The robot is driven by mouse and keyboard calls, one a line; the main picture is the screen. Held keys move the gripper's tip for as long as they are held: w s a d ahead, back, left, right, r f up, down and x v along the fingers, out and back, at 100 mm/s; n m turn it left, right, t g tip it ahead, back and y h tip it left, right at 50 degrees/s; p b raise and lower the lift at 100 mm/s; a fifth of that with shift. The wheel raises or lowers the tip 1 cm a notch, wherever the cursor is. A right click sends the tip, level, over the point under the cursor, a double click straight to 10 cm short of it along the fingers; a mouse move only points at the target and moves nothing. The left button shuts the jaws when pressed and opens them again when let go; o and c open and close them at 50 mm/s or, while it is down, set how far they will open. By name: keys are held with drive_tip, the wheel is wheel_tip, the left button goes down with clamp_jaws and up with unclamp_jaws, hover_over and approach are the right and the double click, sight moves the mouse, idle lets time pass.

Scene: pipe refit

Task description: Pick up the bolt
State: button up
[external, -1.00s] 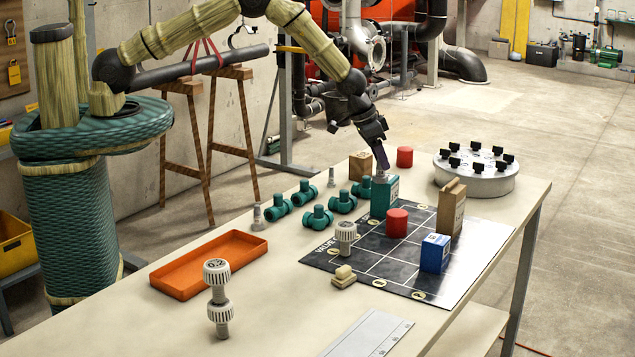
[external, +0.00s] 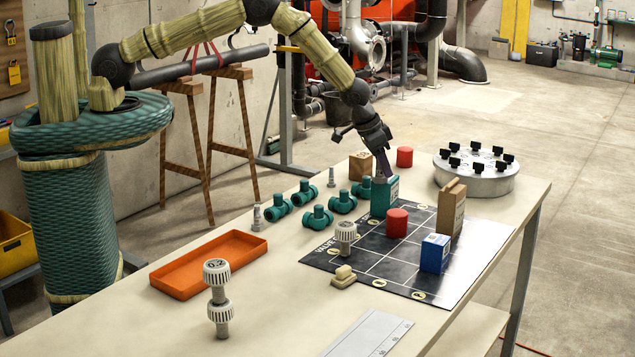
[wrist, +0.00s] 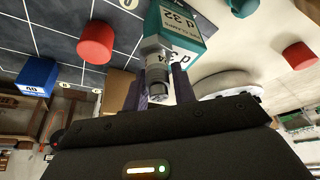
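A grey bolt (wrist: 157,72) shows between the two fingers of my gripper (wrist: 160,80) in the wrist view, in front of a teal box (wrist: 185,35) with printed labels. Whether both fingers touch it is unclear. In the external view my gripper (external: 383,165) is low at the top of the teal box (external: 384,198), and its fingertips hide most of that bolt. Two other grey bolts stand upright on the table: one (external: 331,178) behind the teal fittings, one (external: 257,217) at their left.
Teal valve fittings (external: 317,217) lie left of the teal box. A red cylinder (external: 397,223), tan block (external: 451,207) and blue box (external: 434,254) stand on the dark grid mat (external: 400,270).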

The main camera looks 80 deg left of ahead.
clamp_jaws()
drive_tip(key=shift+w+r+b, duration=0.1)
drive_tip(key=shift+r+b, duration=0.2)
drive_tip(key=shift+r, duration=0.3)
wheel_tip(320, 180, up, 9)
drive_tip(key=b, duration=0.3)
drive_tip(key=shift+f+b, duration=0.25)
drive_tip(key=shift+b, duration=0.5)
drive_tip(key=shift+n+b, duration=0.4)
drive_tip(key=shift+b, duration=0.2)
drive_tip(key=shift+r+n+y+b, duration=0.3)
drive_tip(key=shift+r+b, duration=0.05)
drive_tip(key=shift+r, duration=0.05)
drive_tip(key=shift+f, duration=0.1)
